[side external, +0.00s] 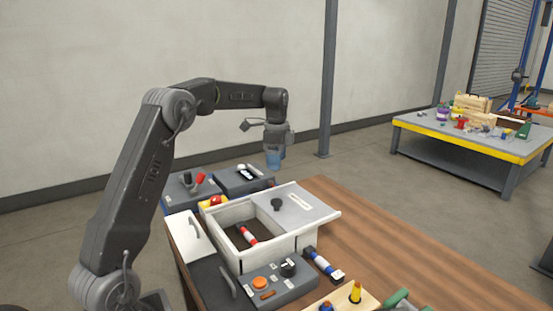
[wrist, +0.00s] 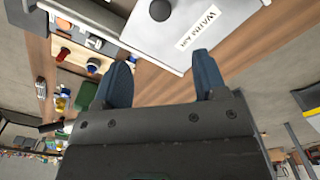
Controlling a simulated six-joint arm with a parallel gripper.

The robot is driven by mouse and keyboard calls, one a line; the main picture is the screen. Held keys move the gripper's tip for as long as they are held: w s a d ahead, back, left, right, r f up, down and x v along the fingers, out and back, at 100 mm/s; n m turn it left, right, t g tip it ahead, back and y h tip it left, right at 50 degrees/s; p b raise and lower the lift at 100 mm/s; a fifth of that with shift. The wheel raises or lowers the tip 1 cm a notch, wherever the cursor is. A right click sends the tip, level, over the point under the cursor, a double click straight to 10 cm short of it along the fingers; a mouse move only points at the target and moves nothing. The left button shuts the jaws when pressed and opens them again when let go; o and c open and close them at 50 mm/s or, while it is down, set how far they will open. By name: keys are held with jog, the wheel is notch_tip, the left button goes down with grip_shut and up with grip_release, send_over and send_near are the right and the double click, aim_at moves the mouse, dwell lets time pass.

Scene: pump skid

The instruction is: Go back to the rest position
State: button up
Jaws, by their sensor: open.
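My gripper (side external: 273,160) hangs above the back of the bench in the side view, clear of everything below it. Its two blue fingers stand apart in the wrist view (wrist: 165,82), with nothing between them. Below it is a white box (side external: 275,262) with a grey sliding lid (side external: 312,209) that covers its right part. A red, white and blue cylinder (side external: 247,234) lies inside the open left part. The lid with its black knob also shows at the top of the wrist view (wrist: 185,40).
A control box (side external: 262,293) with an orange button and black knob stands in front. A similar cylinder (side external: 323,265) lies right of the white box. Grey switch boxes (side external: 240,181) stand behind. The wooden bench (side external: 400,245) is bare at right. A second table (side external: 470,139) stands far off.

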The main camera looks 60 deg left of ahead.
jog(key=s+d+r+n+t, duration=0.1)
jog(key=s+d+r+n, duration=0.1)
jog(key=s+d+r, duration=0.45)
jog(key=s+d+r+n+t, duration=0.1)
jog(key=s+d+n, duration=0.15)
jog(key=d, duration=0.65)
jog(key=s+d+f+n+t, duration=0.1)
jog(key=s+d+f+n, duration=0.1)
jog(key=s+d, duration=0.3)
jog(key=s+d+f+n+t, duration=0.2)
jog(key=s+d, duration=0.3)
jog(key=s, duration=0.8)
jog(key=shift+d+f+t, duration=0.2)
jog(key=shift+f+t, duration=0.1)
jog(key=shift+f, duration=0.1)
jog(key=shift+n, duration=0.25)
